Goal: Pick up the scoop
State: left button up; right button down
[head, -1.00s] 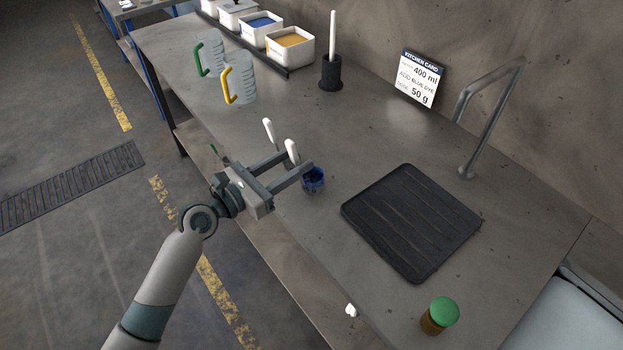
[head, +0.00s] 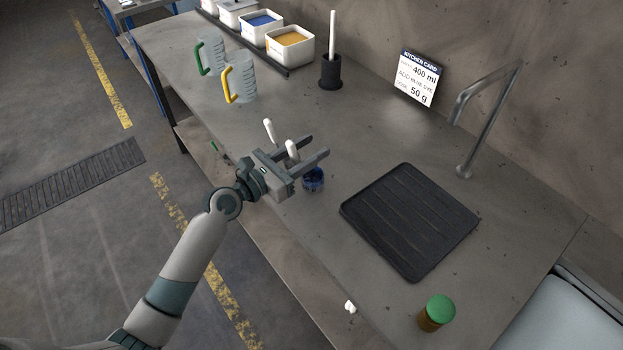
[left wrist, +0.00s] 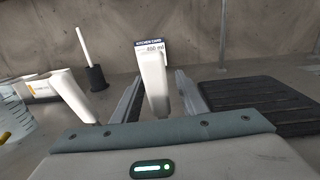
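Two upright white handles stand near the table's front edge, a nearer one (head: 292,150) and a farther one (head: 268,131). Their lower ends are hidden, so I cannot tell which is the scoop's. My left gripper (head: 317,147) is open, its fingers reaching either side of the nearer handle. In the left wrist view the nearer handle (left wrist: 153,80) rises between the fingers, with a gap on the right; the other handle (left wrist: 70,95) leans outside them on the left. A small dark-blue cup (head: 313,181) sits beside and below the gripper. My right gripper is not in view.
Two measuring jugs, green-handled (head: 209,55) and yellow-handled (head: 241,80), stand beyond the gripper. A black ribbed mat (head: 410,220) lies to the right. A green-lidded jar (head: 437,313) stands near the front. White bins (head: 290,44) and a black holder (head: 330,73) are at the back.

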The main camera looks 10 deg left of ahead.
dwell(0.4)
pick_arm(q)
grip_shut()
jog(key=shift+r, duration=0.1)
jog(key=s+d+r, duration=0.6)
jog(key=d+r, duration=0.3)
jog(key=r, duration=0.1)
jog(key=shift+s+d+r, duration=0.25)
jog(key=shift+s+r, duration=0.15)
dwell(0.7)
